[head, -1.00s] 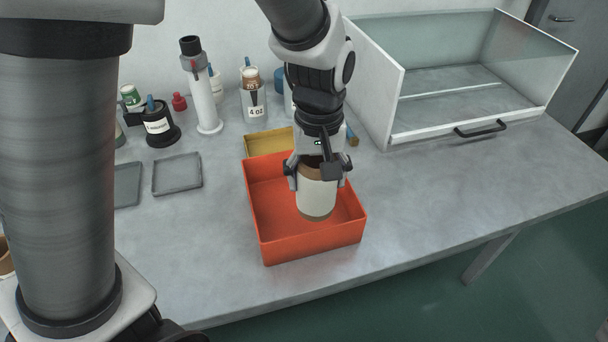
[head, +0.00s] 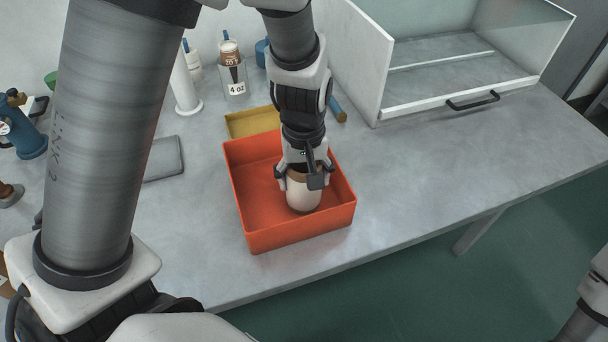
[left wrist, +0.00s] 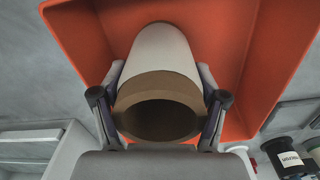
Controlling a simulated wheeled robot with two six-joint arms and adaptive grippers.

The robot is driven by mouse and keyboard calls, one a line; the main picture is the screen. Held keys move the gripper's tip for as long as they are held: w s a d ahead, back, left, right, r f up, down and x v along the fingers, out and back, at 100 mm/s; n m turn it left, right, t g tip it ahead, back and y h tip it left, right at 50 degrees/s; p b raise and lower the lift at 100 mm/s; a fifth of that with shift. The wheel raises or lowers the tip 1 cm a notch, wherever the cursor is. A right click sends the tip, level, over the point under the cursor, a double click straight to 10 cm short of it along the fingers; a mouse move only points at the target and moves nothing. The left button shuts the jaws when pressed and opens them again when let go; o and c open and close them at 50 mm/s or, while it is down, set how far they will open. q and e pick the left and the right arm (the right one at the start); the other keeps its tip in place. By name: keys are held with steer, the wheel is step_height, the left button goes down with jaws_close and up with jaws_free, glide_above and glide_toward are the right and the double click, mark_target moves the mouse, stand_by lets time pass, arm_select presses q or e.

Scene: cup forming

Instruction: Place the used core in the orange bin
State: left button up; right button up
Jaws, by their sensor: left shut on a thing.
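The used core (head: 303,195) is a white cylinder with a brown end, upright in the head view. My left gripper (head: 303,178) is shut on it near its upper brown end. The core is inside the orange bin (head: 252,236), toward the bin's right side. I cannot tell whether its lower end touches the bin floor. The left wrist view shows the core's open, hollow brown end (left wrist: 160,104) between the two fingers (left wrist: 160,100), with the orange bin (left wrist: 228,40) beyond it. My right gripper is not in view.
A yellow tray (head: 252,122) stands just behind the bin. A grey tray (head: 163,158) lies to the left. A glass-sided cabinet (head: 440,104) stands at the back right. The table to the right is clear.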

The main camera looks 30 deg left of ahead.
arm_select(q)
steer(key=o, duration=1.1)
steer(key=shift+f, duration=0.2)
steer(key=shift+c, duration=0.2)
steer(key=o, duration=0.4)
steer(key=shift+w+a, duration=0.1)
steer(key=shift+w, duration=0.05)
steer(key=shift+o, duration=0.2)
steer(key=shift+r, duration=0.1)
step_height(320, 180, up, 12)
steer(key=p, duration=0.1)
